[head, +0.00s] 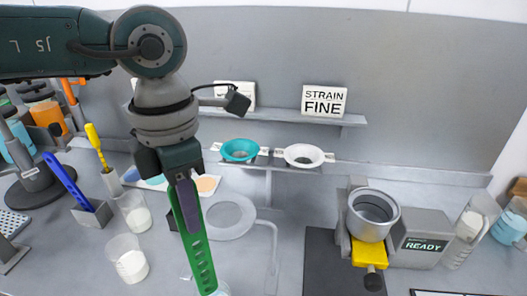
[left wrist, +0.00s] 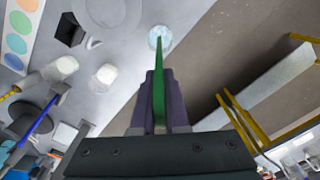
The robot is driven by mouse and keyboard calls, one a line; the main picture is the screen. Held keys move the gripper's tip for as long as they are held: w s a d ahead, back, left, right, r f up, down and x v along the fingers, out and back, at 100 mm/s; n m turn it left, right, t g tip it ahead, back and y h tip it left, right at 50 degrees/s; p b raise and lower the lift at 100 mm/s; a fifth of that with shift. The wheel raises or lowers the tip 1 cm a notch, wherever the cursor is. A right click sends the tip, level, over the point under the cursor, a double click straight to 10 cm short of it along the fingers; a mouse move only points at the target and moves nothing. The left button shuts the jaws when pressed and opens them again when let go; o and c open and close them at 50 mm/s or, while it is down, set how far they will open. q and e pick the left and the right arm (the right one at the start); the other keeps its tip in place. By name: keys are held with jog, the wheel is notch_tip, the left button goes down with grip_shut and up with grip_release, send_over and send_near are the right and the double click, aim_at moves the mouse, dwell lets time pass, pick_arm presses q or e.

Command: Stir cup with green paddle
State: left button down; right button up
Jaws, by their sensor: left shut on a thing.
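My left gripper (head: 187,205) is shut on the green paddle (head: 198,250), a long perforated strip that hangs down, slightly tilted. In the left wrist view the green paddle (left wrist: 159,85) stands between the dark fingers (left wrist: 159,100). A clear cup (head: 223,289) is partly visible at the bottom edge of the head view, behind the paddle's lower end. In the left wrist view this cup (left wrist: 160,37) holds pale blue contents, and the paddle's tip overlaps its near rim. I cannot tell whether the tip is inside the cup. My right gripper is not in view.
Two cups with white contents (head: 131,265) (head: 135,215) stand to the left. A blue paddle (head: 64,178) and a yellow one (head: 96,143) stand in holders. Teal (head: 239,150) and white (head: 304,155) strainers sit at the back. A metal pot machine (head: 373,213) stands right.

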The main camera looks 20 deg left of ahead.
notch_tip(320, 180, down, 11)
jog(key=b, duration=1)
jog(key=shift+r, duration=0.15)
